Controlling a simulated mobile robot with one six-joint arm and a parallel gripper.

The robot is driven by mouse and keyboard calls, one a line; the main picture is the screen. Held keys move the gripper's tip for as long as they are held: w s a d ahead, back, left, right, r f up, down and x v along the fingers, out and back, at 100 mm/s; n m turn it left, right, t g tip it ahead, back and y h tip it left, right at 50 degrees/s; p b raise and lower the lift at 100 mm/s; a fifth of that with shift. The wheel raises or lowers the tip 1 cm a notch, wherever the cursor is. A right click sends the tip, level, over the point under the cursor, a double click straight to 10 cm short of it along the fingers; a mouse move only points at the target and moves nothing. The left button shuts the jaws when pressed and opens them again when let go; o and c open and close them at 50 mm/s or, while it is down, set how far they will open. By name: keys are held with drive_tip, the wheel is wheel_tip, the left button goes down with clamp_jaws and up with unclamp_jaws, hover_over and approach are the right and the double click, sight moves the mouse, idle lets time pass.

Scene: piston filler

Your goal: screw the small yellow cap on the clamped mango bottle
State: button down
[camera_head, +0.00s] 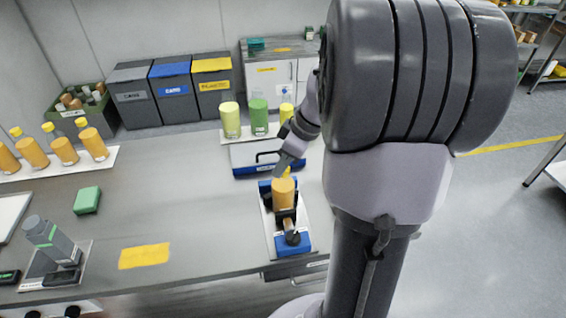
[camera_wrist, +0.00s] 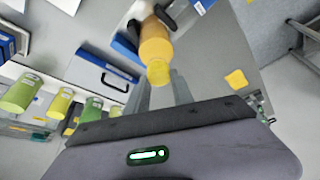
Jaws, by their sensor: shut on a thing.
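The mango bottle (camera_head: 283,194) is orange and stands upright in the blue and black clamp (camera_head: 293,243) near the bench's right edge. It also shows in the wrist view (camera_wrist: 154,42), below the fingertips. My gripper (camera_head: 287,168) is above the bottle, its fingers pointing down at the neck. In the wrist view the fingers (camera_wrist: 160,76) are shut on the small yellow cap (camera_wrist: 158,72). The cap lines up with the bottle's mouth and appears to meet it. I cannot tell whether its thread is engaged. The fingers and cap hide the bottle's neck.
A blue case (camera_head: 262,160) with a black handle lies just behind the clamp. Green and yellow bottles (camera_head: 259,117) stand behind it. Capped orange bottles (camera_head: 63,151) stand on a white tray at left. A yellow cloth (camera_head: 145,256) and green sponge (camera_head: 88,200) lie on the open bench.

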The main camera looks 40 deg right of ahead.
drive_tip(key=shift+f+m+h+b, duration=0.15)
drive_tip(key=shift+m+h+b, duration=0.15)
drive_tip(key=shift+m+b, duration=0.55)
drive_tip(key=m+h+b, duration=0.1)
drive_tip(key=m, duration=0.2)
drive_tip(key=shift+t, duration=0.3)
drive_tip(key=m, duration=0.1)
drive_tip(key=m+h, duration=0.1)
drive_tip(key=m, duration=0.1)
drive_tip(key=m+h+p, duration=0.1)
drive_tip(key=m, duration=0.1)
drive_tip(key=shift+a+r+m, duration=0.1)
drive_tip(key=shift+r+m, duration=0.15)
drive_tip(key=m, duration=0.1)
drive_tip(key=m+g+h+b, duration=0.1)
drive_tip(key=m, duration=0.1)
drive_tip(key=shift+w+f, duration=0.1)
drive_tip(key=shift+f, duration=0.15)
drive_tip(key=shift+r+m+g+h+b, duration=0.15)
drive_tip(key=shift+m+g+h+b, duration=0.2)
drive_tip(key=shift+m, duration=0.55)
drive_tip(key=c, duration=1)
unclamp_jaws()
drive_tip(key=shift+c, duration=0.2)
